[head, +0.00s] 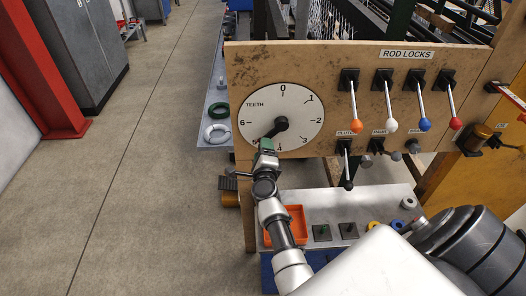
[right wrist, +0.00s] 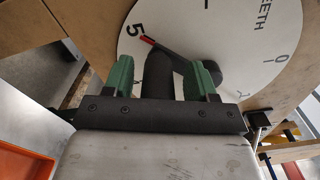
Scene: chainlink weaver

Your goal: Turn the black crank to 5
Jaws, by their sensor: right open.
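The round white dial (head: 300,103), marked TEETH, is on the wooden panel, with numbers around its rim. It also shows in the right wrist view (right wrist: 262,45). The black crank (head: 281,124) sits at its centre, its arm pointing down-left. In the right wrist view, the crank's red-marked tip (right wrist: 147,40) points at or very near the 5. My right gripper (head: 267,143) is open at the dial's lower left. In the right wrist view, the crank's black handle (right wrist: 158,74) stands between the green fingers, with gaps on both sides. My left gripper is out of view.
Rod-lock levers with orange (head: 356,126), white, blue and red knobs stand right of the dial. A black-knobbed lever (head: 347,170) hangs below them. An orange tray (head: 298,213) lies on the bench under the panel. The floor to the left is clear.

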